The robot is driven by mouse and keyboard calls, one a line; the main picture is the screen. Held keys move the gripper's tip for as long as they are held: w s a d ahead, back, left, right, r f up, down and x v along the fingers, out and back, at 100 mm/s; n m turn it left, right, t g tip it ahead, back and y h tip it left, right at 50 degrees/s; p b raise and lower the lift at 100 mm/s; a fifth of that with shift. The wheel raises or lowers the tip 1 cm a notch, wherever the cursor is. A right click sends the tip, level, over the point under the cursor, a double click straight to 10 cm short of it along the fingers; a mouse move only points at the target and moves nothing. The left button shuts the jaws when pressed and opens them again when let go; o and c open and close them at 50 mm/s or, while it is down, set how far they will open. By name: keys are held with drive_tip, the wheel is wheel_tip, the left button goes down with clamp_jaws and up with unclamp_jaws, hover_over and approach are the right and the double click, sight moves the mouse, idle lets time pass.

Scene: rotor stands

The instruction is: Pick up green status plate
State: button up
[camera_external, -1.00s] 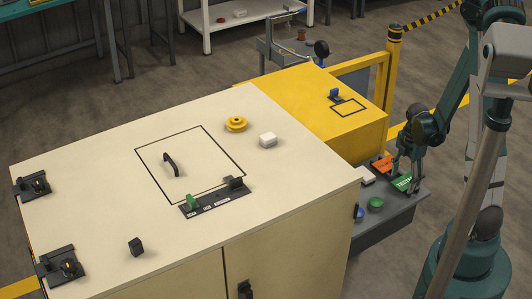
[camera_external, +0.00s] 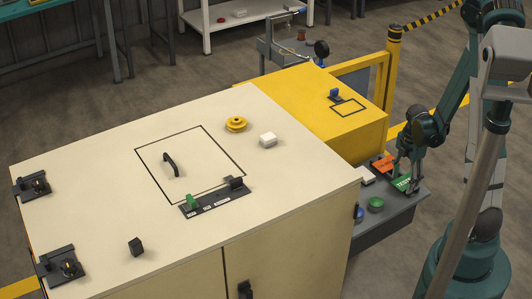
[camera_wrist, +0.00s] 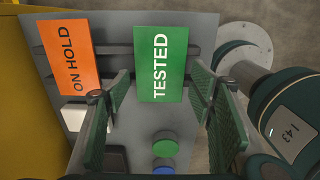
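The green status plate (camera_wrist: 162,62), lettered TESTED, sits in a grey tray beside an orange ON HOLD plate (camera_wrist: 74,57). In the external view the green plate (camera_external: 402,184) is partly hidden by my gripper (camera_external: 408,175). In the wrist view my gripper (camera_wrist: 162,98) is open, with one green-padded finger on each side of the plate's lower end. Gaps show between both fingers and the plate. I cannot tell how high the fingertips are relative to it.
A green round piece (camera_wrist: 166,147) and a blue one (camera_wrist: 163,170) lie below the plate on the grey tray (camera_external: 398,212). A yellow box (camera_external: 340,130) and the cream cabinet (camera_external: 310,185) stand left of the tray. A white piece (camera_external: 366,175) lies near the orange plate.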

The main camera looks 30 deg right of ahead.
sight(403, 183)
drive_tip(key=c, duration=0.8)
drive_tip(key=shift+o, duration=0.2)
drive_tip(key=shift+r, duration=0.1)
drive_tip(key=shift+r+p, duration=0.45)
drive_tip(key=shift+p, duration=0.05)
wheel_tip(403, 183, up, 9)
drive_tip(key=p, duration=0.3)
drive_tip(key=shift+r, duration=0.15)
